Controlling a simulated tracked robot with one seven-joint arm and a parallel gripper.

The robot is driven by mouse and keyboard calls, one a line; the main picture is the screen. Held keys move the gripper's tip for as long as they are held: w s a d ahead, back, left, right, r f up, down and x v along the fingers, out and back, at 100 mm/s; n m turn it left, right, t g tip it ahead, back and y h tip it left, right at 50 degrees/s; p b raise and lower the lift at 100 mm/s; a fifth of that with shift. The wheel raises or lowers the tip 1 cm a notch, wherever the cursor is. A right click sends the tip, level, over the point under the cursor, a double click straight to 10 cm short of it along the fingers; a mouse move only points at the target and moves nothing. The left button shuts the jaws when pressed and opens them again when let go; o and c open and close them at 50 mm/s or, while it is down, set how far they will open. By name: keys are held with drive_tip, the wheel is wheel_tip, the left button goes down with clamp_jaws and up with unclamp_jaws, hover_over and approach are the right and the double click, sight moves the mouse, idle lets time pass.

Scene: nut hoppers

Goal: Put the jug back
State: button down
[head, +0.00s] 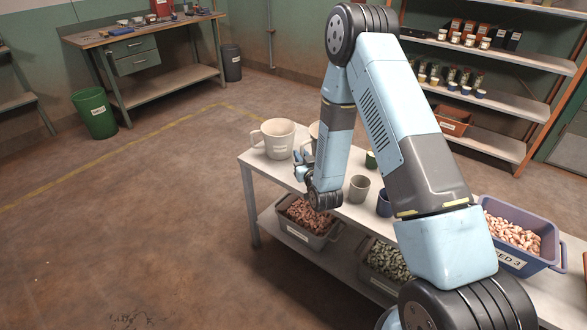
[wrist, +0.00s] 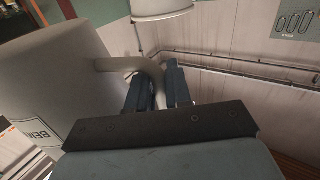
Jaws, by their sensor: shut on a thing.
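A large cream jug (head: 279,142) with a label and a handle on its left stands at the far left end of the pale table (head: 262,172). A second pale jug (head: 314,129) beside it is mostly hidden behind my arm. My gripper (head: 302,158) is at the second jug's left side, low by the tabletop. In the wrist view, my gripper (wrist: 160,86) is shut on the curved handle of a labelled pale jug (wrist: 55,85), whose body fills the left side. I cannot tell whether this jug touches the table.
A grey cup (head: 359,188), a blue cup (head: 384,204) and a green cup (head: 371,160) stand on the table. A blue bin of nuts (head: 551,258) is at the right. Bins of nuts (head: 329,240) sit on the lower shelf. The floor left of the table is clear.

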drive_tip(key=w+f, duration=0.1)
drive_tip(key=f, duration=0.1)
drive_tip(key=w+a+f, duration=0.1)
drive_tip(key=w+f, duration=0.1)
drive_tip(key=w+a+f, duration=0.1)
drive_tip(key=w+f, duration=0.1)
drive_tip(key=shift+w+a+f, duration=0.1)
drive_tip(key=shift+a+f, duration=0.05)
drive_tip(key=shift+f, duration=1.5)
drive_tip(key=c, duration=1)
unclamp_jaws()
drive_tip(key=shift+c, duration=0.2)
